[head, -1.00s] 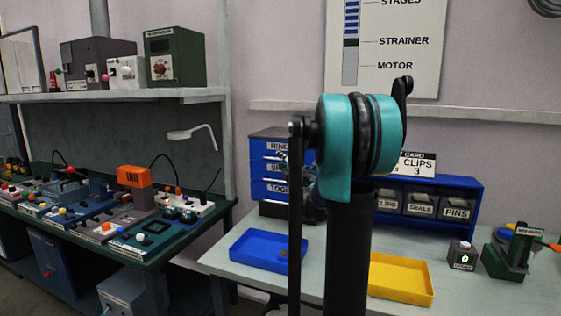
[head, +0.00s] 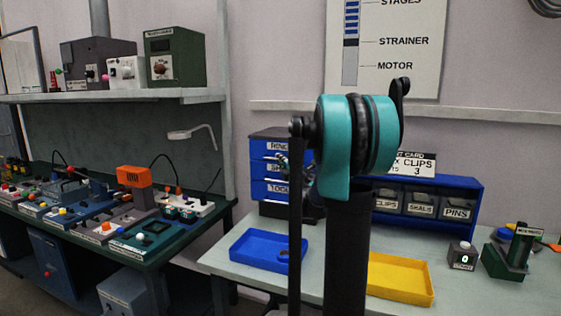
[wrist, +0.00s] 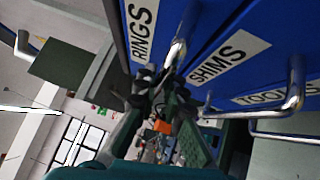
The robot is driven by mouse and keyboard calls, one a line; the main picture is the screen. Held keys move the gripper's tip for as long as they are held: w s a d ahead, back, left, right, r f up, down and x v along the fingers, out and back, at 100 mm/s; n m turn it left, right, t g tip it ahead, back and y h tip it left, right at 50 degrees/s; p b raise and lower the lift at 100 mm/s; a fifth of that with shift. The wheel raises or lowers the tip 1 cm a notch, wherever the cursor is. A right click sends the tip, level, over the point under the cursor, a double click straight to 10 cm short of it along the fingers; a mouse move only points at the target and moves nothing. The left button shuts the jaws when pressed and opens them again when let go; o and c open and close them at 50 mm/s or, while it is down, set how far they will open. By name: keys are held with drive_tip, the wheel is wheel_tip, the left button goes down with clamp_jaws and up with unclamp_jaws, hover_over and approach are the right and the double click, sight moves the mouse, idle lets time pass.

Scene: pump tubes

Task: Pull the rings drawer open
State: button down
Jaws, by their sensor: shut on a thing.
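The blue drawer cabinet has three labelled drawers stacked at the back of the right bench. The rings drawer (head: 272,147) is the top one, its label partly cut off by my arm in the head view. In the wrist view its white label (wrist: 141,30) and metal handle (wrist: 179,45) are close to the camera. My gripper (wrist: 152,90) is shut on the lower end of this handle in the wrist view. In the head view my teal and black arm hides most of the gripper. I cannot tell from these views how far the drawer stands out.
A blue tray (head: 262,262) and yellow tray (head: 402,292) lie on the bench. A blue bin rack (head: 470,184) stands right of my arm.

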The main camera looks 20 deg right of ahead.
drive_tip(key=shift+s, duration=0.1)
drive_tip(key=s+a, duration=1)
drive_tip(key=s, duration=0.4)
drive_tip(key=shift+a, duration=0.2)
drive_tip(key=c, duration=1.6)
unclamp_jaws()
drive_tip(key=v, duration=1.2)
